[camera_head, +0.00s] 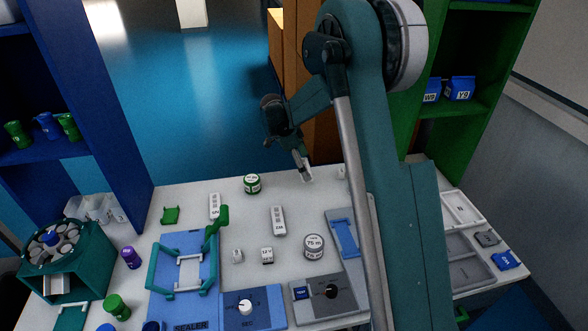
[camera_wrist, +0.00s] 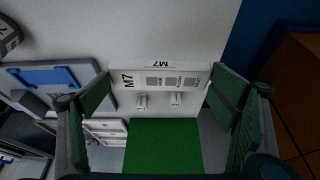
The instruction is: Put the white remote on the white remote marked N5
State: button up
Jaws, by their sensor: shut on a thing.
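My gripper (camera_head: 303,168) is over the back of the white table, beside the upright arm link. It is shut on a white remote (camera_head: 307,176). In the wrist view the white remote (camera_wrist: 165,78) spans the gap between the green finger pads. It bears the mark M7 and a row of grey squares. Two other white remotes with grey buttons lie on the table: one at centre (camera_head: 278,219) and one further left (camera_head: 215,205). Their marks are too small to read surely, so I cannot tell which is N5. The held remote is apart from both.
A green-lidded round tin (camera_head: 252,184) stands between the two remotes, toward the back.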

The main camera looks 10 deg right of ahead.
jog(key=a+r+n+t, duration=0.1)
jog(key=a+n, duration=0.2)
jog(key=a, duration=1.5)
jog(key=r+n+t+p, duration=0.1)
jog(key=n, duration=0.1)
send_over(217, 203)
jog(key=a, duration=0.1)
jog(key=shift+s+a+r, duration=0.2)
jog(key=shift+s, duration=0.2)
jog(key=shift+f+y, duration=0.1)
jog(key=shift+y, duration=0.2)
jog(key=shift+f+b, duration=0.4)
jog(key=shift+f, duration=2.65)
jog(key=shift+f, duration=0.1)
jog(key=shift+f, duration=1.8)
jog(key=shift+f+b, duration=0.1)
jog(key=shift+b, duration=0.25)
